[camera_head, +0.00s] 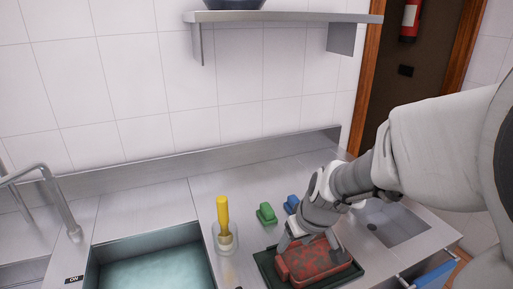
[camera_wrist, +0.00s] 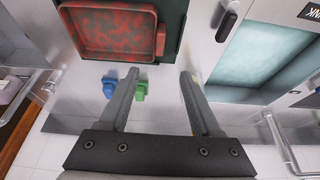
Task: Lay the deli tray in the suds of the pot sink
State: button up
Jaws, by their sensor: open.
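The deli tray appears to be the red, mottled shallow tray (camera_head: 318,266) on a dark green mat or board (camera_head: 268,268) on the counter; it also shows at the top of the wrist view (camera_wrist: 112,28), with a small tab on one side. My gripper (camera_head: 309,248) is over the tray in the head view, and its fingers partly hide it. In the wrist view my gripper (camera_wrist: 160,74) has its fingers spread, with nothing between them. The pot sink (camera_head: 95,268) holds pale teal suds (camera_head: 160,272) at the lower left; a teal-filled basin also shows at right in the wrist view (camera_wrist: 265,45).
A yellow-handled brush (camera_head: 223,215) stands in a clear holder between sink and tray. Green (camera_head: 266,212) and blue (camera_head: 291,204) blocks lie behind the tray. A faucet (camera_head: 55,205) rises at left. An empty small basin (camera_head: 395,230) is at right. A shelf (camera_head: 285,17) hangs above.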

aim_at(283, 264)
jog(key=b+x, duration=0.4)
jog(key=x, duration=0.7)
jog(key=shift+b, duration=0.4)
jog(key=f, duration=0.1)
jog(key=f+b, duration=0.1)
jog(key=f, duration=0.1)
jog(key=f+b, duration=0.1)
jog(key=shift+w+f, duration=0.2)
jog(key=shift+w, duration=0.15)
jog(key=shift+w+a+f, duration=0.1)
jog(key=shift+w+f, duration=0.15)
jog(key=shift+f, duration=0.15)
jog(key=shift+c, duration=0.3)
grip_shut()
